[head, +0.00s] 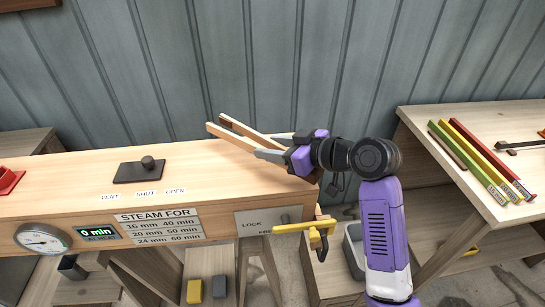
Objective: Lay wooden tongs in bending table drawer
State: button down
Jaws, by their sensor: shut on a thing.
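The wooden tongs (228,133) are two pale wooden arms spread in a V, pointing to the upper left above the back right part of the long wooden steam box (60,200). My gripper (272,146) is purple and black with grey fingers and is shut on the tongs near their right end. The fingers and hand hide that end. The tongs appear raised above the box top, though the gap is hard to judge. No drawer of the bending table can be clearly made out in this view.
A black plate with a knob (141,170) sits on the box. A yellow clamp (305,229) projects at its right end. A grey bin (352,247) stands below. A wooden table (440,120) at right bears coloured strips (480,158). A corrugated wall (200,60) stands behind.

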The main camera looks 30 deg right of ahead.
aim_at(273, 167)
jog(key=shift+f, duration=1.75)
jog(key=shift+f, duration=0.15)
jog(key=c, duration=0.8)
grip_release()
jog(key=shift+o, duration=0.2)
